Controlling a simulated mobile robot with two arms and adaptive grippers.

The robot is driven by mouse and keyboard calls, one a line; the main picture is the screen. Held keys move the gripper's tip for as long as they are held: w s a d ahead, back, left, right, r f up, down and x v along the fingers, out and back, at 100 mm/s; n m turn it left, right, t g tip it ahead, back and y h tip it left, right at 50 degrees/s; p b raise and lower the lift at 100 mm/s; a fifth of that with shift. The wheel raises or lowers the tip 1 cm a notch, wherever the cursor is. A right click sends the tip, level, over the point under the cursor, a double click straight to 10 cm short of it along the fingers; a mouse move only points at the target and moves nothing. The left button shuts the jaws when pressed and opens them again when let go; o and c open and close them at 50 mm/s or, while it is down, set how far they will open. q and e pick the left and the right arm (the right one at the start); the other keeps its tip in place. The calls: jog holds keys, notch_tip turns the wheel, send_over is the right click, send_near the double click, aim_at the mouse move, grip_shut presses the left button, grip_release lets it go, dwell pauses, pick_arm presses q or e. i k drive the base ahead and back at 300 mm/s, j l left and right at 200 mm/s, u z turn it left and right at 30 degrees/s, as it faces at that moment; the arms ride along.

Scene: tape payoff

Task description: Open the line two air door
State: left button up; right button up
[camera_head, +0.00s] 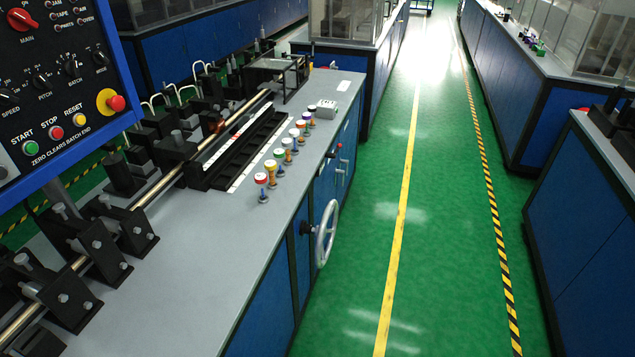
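I cannot tell which panel is the line two air door, as no label is readable. The near workbench (215,260) has a blue front with dark-edged panels (262,305) facing the aisle. A silver handwheel (327,233) sticks out from that front. Beyond it, a small red-topped lever or knob (340,147) and silver fittings (341,172) sit on the front near the bench's far end. Neither of my grippers shows in this view.
A blue control panel (60,85) with knobs and buttons overhangs the left. Colored-top pegs (270,166) line the bench edge near a long rod (160,185). The green aisle (445,200) is clear. More blue benches (590,200) stand along the right.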

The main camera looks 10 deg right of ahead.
aim_at(324, 185)
jog(key=i+l+u, duration=0.35)
jog(key=l+u, duration=0.15)
jog(key=i+l+u, duration=0.25)
jog(key=l, duration=0.2)
jog(key=k+j, duration=0.05)
jog(key=k, duration=0.05)
